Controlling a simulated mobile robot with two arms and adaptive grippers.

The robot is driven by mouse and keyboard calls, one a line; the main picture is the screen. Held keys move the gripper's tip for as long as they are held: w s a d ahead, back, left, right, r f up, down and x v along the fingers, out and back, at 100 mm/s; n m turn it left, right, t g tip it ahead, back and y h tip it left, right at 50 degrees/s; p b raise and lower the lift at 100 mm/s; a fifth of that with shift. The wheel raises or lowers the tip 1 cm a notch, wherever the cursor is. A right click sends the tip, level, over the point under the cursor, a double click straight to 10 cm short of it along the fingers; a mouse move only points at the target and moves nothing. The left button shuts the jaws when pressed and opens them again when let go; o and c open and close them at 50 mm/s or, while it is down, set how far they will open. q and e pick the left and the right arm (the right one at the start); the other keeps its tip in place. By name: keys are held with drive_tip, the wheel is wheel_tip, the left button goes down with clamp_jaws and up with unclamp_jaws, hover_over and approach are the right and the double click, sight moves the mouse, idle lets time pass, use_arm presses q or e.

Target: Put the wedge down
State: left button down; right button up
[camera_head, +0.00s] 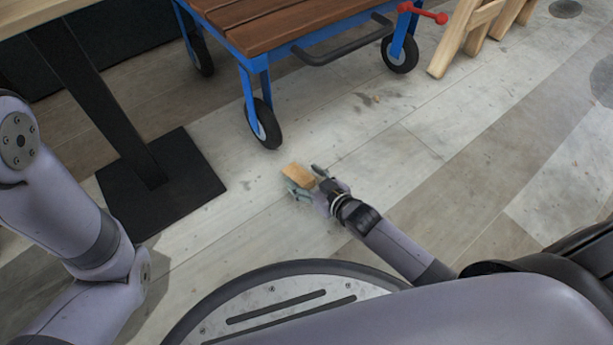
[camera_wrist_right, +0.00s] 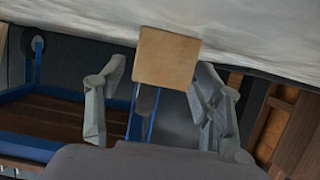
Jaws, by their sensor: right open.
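The wedge (camera_head: 298,175) is a small tan wooden block. In the head view it shows at the fingertips of my right gripper (camera_head: 304,183), low over or on the plank floor; I cannot tell which. In the right wrist view the wedge (camera_wrist_right: 166,58) shows its square face just beyond and between the fingers of my right gripper (camera_wrist_right: 160,80). The fingers are spread, with a clear gap at the left finger. The right finger is close to the wedge's edge, and contact is unclear. My left arm shows at the left; its gripper is out of view.
A blue-framed cart (camera_head: 258,88) with a wooden slat top and black wheels stands just beyond my right gripper. A black table foot plate (camera_head: 185,205) lies to the left. Wooden trestle legs (camera_head: 458,42) stand at the upper right. The floor (camera_head: 420,160) right of the gripper is clear.

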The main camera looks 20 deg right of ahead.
drive_tip(key=shift+f, duration=0.25)
drive_tip(key=s+r+p, duration=0.1)
drive_tip(key=p, duration=0.1)
drive_tip(key=s+d+r+p, duration=0.1)
drive_tip(key=s, duration=0.1)
drive_tip(key=shift+r+p, duration=0.25)
drive_tip(key=shift+p, duration=0.1)
drive_tip(key=p+v, duration=0.4)
drive_tip(key=v, duration=0.3)
drive_tip(key=shift+s+d+p, duration=0.15)
drive_tip(key=shift+s+p, duration=0.15)
drive_tip(key=shift+s, duration=0.05)
drive_tip(key=shift+s+d+r, duration=0.1)
drive_tip(key=shift+s+d, duration=0.1)
drive_tip(key=shift+s, duration=0.15)
